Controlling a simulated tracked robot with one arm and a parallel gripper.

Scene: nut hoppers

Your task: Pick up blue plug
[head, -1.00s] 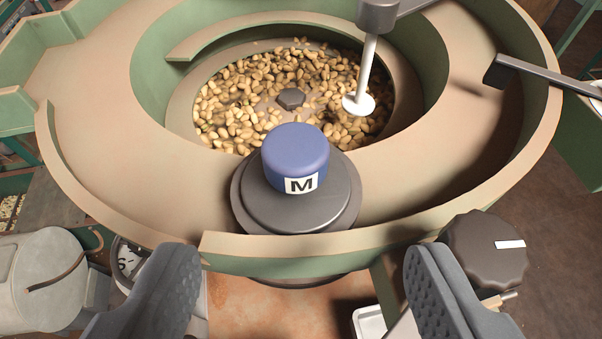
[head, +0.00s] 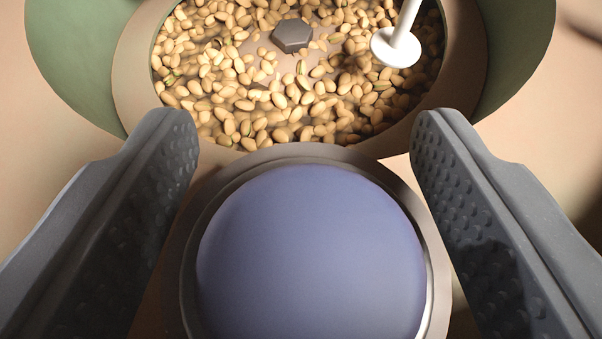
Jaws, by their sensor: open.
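The blue plug (head: 310,255) is a rounded cap seen from above at the bottom middle of the head view. It sits on a dark grey round base (head: 200,215) at the hopper's near side. Its lettered front face is out of sight from here. My gripper (head: 305,130) is open, with one textured finger on each side of the plug. A gap shows between each finger and the plug, and the fingers do not appear to touch it.
Just beyond the plug is a bowl of nuts (head: 250,100) with a hex bolt (head: 292,35) at its centre. A white rod with a disc foot (head: 396,46) stands in the nuts at the upper right. Green curved walls (head: 75,60) rise on both sides.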

